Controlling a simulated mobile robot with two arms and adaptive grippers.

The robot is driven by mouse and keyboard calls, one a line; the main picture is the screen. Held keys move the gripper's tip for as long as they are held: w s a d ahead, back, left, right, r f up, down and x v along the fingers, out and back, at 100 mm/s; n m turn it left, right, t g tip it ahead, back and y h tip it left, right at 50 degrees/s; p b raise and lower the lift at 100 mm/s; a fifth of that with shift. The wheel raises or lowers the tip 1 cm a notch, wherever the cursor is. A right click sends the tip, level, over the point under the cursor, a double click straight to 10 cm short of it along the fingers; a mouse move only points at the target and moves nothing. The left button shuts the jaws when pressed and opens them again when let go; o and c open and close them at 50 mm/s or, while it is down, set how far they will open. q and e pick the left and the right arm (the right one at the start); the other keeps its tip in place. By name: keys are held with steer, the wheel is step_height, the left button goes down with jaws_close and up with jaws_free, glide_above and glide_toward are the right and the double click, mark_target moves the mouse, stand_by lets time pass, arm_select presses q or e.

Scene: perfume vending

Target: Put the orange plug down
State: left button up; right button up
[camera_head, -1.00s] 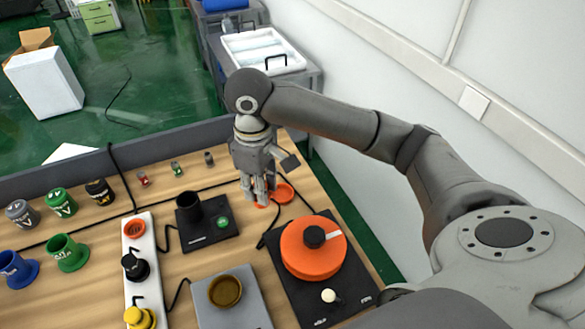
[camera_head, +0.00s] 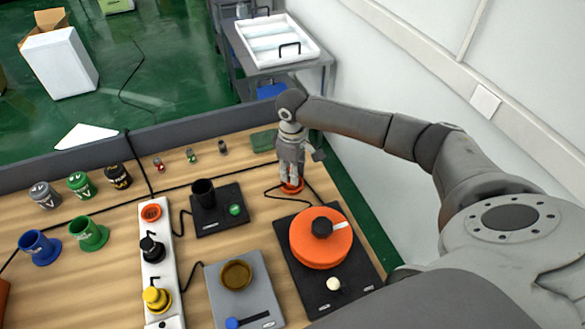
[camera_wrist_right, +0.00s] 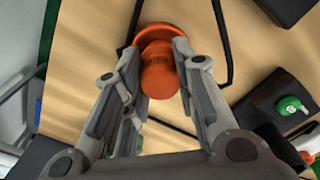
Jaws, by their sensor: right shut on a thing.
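The orange plug (camera_head: 292,188) is at the tabletop's far right, beneath my right gripper (camera_head: 291,180). In the right wrist view, the plug (camera_wrist_right: 158,72) shows a round body and a wider disc, between the fingers of my right gripper (camera_wrist_right: 158,60). The gripper is shut on it. The plug is at or very near the table surface; I cannot tell whether it touches. A black cable runs close around it. My left gripper is not in view.
A black device with a big orange disc (camera_head: 320,250) stands in front of the plug. A white power strip (camera_head: 154,262) holds a black plug and a yellow plug and has an orange socket (camera_head: 151,212). A black device (camera_head: 218,222) stands to the left. A wall is right.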

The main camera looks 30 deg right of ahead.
steer(key=shift+f, duration=0.2)
steer(key=shift+f, duration=0.15)
steer(key=o, duration=1)
steer(key=shift+o, duration=0.2)
step_height(320, 180, up, 12)
steer(key=b, duration=0.2)
steer(key=shift+r+b, duration=0.2)
steer(key=shift+b, duration=0.15)
